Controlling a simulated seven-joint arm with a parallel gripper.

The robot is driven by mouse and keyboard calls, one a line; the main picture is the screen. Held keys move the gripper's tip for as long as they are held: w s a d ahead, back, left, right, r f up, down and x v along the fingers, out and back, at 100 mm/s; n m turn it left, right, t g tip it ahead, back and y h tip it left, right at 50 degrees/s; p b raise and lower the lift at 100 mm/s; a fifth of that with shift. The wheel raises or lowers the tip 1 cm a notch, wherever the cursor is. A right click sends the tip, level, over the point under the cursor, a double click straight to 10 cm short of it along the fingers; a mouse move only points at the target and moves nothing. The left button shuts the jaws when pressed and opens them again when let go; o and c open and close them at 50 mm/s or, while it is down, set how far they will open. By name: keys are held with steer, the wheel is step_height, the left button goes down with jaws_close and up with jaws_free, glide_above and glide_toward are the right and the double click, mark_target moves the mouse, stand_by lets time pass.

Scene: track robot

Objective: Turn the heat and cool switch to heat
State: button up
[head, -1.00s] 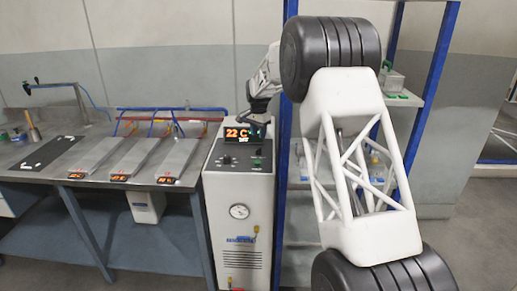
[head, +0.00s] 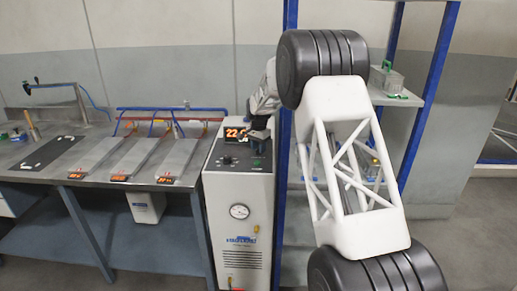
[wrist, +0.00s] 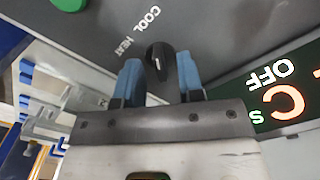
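The heat and cool switch is a black knob (wrist: 158,60) on the grey panel in the wrist view, with the words COOL and HEAT printed to its left. Its exact pointing direction is hard to tell. My gripper (wrist: 158,68) is open, its two blue fingers on either side of the knob with visible gaps. In the head view my gripper (head: 257,138) is at the top of the white machine (head: 240,190), hiding the switch and part of the orange display (head: 235,133). In the wrist view the display (wrist: 285,85) shows OFF.
A green button (wrist: 68,3) is on the panel in the wrist view. A workbench (head: 95,168) with several flat metal plates stands left of the machine. A blue-framed shelf (head: 405,100) stands to the right, behind my arm. A gauge (head: 239,211) is on the machine's front.

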steer(key=shift+f, duration=0.2)
jaws_close()
steer(key=shift+n, duration=0.4)
steer(key=n, duration=1.3)
stand_by(0.4)
stand_by(0.5)
